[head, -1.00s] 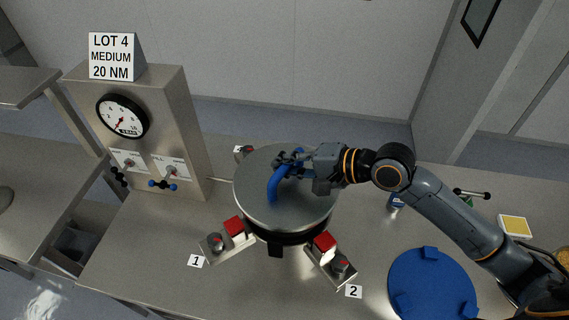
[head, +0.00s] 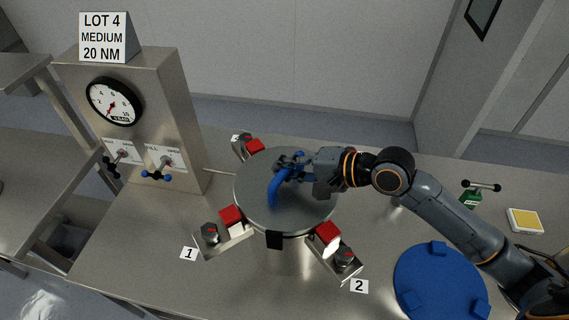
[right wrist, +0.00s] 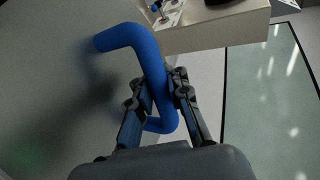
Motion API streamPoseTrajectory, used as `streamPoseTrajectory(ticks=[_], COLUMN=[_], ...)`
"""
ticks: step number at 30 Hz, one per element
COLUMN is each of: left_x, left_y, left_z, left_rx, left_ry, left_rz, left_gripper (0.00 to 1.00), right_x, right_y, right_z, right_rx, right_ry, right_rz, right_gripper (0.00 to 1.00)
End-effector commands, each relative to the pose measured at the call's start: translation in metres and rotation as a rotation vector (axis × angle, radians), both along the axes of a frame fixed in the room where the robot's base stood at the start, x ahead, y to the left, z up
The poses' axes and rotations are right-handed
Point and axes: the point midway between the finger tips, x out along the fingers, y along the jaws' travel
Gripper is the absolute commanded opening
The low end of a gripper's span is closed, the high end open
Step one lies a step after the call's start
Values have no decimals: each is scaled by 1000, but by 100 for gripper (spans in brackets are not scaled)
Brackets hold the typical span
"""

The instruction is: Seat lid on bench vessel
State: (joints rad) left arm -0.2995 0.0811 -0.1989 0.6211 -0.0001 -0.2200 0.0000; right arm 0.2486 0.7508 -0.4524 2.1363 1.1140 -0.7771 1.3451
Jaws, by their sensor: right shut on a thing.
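The lid (head: 255,213) is a round grey metal disc with a bent blue handle (head: 273,190). It lies level over the bench vessel (head: 287,262), whose steel wall shows below it. No clear gap shows between lid and vessel at the front, but contact at the back is hidden. My right gripper (head: 287,169) is shut on the blue handle, coming in from the right. In the right wrist view the fingers (right wrist: 162,92) close around the handle (right wrist: 150,62). My left gripper is not in view.
Clamps with red blocks surround the vessel, including clamp 1 (head: 222,238) and clamp 2 (head: 340,252). A gauge panel (head: 175,110) with valves stands at left. A blue round piece (head: 440,285) and a yellow-topped box (head: 525,221) lie at right.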

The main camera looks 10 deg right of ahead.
Motion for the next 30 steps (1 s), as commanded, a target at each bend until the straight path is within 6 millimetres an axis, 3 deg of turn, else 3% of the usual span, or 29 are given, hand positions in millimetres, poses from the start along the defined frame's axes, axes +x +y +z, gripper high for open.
streamPoseTrajectory(ticks=[21,22,25,26,30], left_x=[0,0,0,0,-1], left_y=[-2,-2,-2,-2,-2], left_z=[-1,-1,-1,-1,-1], left_rx=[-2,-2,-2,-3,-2], left_ry=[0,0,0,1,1], left_rz=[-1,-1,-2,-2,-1], left_gripper=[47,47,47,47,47], right_x=[1,1,1,1,1], right_y=[1,1,1,1,0], right_z=[2,3,2,1,-1], right_rx=[9,9,8,8,4], right_ry=[-14,-14,-12,-11,-7], right_rz=[-1,-1,-1,-1,0], right_gripper=[0,19,39,44,44])
